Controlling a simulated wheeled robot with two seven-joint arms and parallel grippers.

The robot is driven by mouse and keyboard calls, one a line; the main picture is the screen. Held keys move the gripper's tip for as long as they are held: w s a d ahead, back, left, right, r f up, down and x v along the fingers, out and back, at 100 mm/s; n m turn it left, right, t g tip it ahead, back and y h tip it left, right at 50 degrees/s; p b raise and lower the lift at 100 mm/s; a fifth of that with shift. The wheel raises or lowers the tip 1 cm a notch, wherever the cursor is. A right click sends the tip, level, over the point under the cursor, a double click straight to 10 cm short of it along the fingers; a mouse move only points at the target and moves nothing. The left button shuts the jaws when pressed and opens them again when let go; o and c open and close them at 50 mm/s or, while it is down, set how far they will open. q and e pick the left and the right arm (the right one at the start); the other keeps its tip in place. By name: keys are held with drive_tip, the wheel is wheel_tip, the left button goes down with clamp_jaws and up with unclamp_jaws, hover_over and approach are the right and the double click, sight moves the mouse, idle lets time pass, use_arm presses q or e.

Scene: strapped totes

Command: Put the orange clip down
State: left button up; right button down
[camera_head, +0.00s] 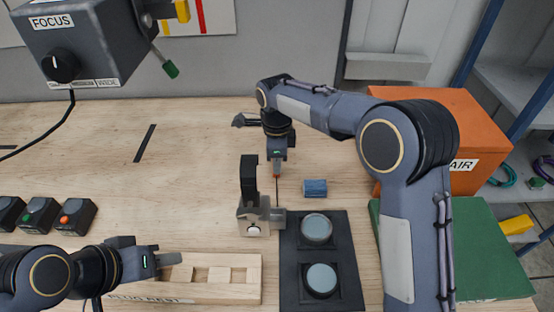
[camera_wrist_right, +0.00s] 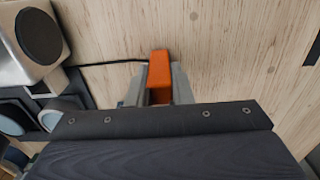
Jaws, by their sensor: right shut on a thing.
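The orange clip (camera_head: 277,175) is at the tip of my right gripper (camera_head: 277,170), over the wooden table. In the right wrist view the orange clip (camera_wrist_right: 160,68) sits between the fingers of my right gripper (camera_wrist_right: 158,90), which is shut on it. A thin black cable (camera_wrist_right: 112,63) runs from beside the clip to the left. I cannot tell whether the clip touches the table. My left gripper (camera_head: 170,259) is at the lower left, over the wooden plug nest (camera_head: 205,292); its finger gap is not clear.
A grey fixture with a black upright (camera_head: 249,178) stands just left of the right gripper. A black tray (camera_head: 290,285) holds two round grey pieces. An orange AIR box (camera_head: 470,125) stands at right.

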drive_tip(key=c, duration=1.7)
unclamp_jaws()
drive_tip(key=shift+f, duration=0.15)
drive_tip(key=shift+c, duration=0.2)
drive_tip(key=o, duration=0.4)
drive_tip(key=shift+o, duration=0.2)
drive_tip(key=shift+r, duration=3.95)
